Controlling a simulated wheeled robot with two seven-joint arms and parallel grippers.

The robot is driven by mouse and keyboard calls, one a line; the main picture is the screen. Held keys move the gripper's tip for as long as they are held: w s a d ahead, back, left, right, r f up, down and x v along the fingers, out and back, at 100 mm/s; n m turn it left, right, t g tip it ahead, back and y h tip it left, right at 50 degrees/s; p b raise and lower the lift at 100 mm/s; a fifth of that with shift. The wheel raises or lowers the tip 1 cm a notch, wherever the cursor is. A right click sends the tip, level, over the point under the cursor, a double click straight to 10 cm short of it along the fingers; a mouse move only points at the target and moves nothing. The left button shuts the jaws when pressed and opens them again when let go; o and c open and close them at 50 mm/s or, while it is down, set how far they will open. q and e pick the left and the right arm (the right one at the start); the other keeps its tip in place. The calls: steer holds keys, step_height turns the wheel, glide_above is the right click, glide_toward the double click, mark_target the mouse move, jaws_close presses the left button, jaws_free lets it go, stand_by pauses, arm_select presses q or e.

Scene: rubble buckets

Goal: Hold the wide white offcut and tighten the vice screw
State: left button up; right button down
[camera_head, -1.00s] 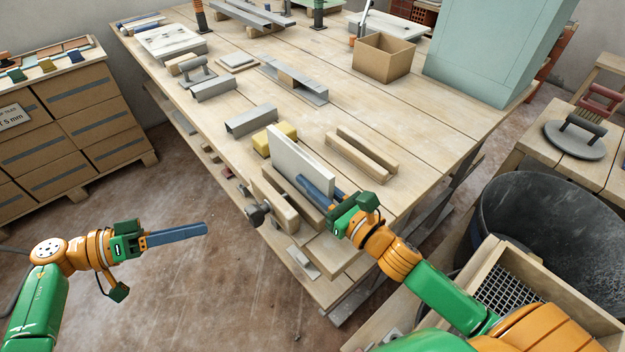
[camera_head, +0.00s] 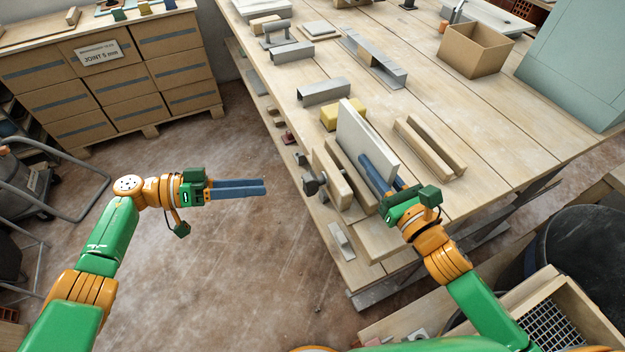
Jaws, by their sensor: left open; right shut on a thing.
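The wide white offcut (camera_head: 367,138) stands upright on edge in the wooden vice (camera_head: 332,180) at the table's near left edge. My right gripper (camera_head: 378,172) is shut on the offcut's near end, its blue fingers lying along it. The vice screw (camera_head: 311,185) is a dark head with a handle, sticking out from the vice's outer left face. My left gripper (camera_head: 264,188) is open and empty over the floor, its fingers pointing right toward the screw, with a gap between them and it.
A yellow block (camera_head: 329,117) sits behind the vice. Grey metal channels (camera_head: 323,92) and a wooden grooved piece (camera_head: 430,147) lie on the table (camera_head: 490,150). A cardboard box (camera_head: 474,50) stands farther back. Open floor lies left of the table.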

mark_target(303, 183)
arm_select(q)
steer(key=d+m+t, duration=0.1)
steer(key=d, duration=0.2)
steer(key=d+m+t, duration=0.1)
steer(key=d, duration=0.3)
steer(key=w+d+f+m+t+h, duration=0.1)
steer(key=d+t, duration=0.1)
steer(key=d, duration=0.2)
steer(key=shift+d+f, duration=0.1)
steer(key=shift+d, duration=0.1)
jaws_close()
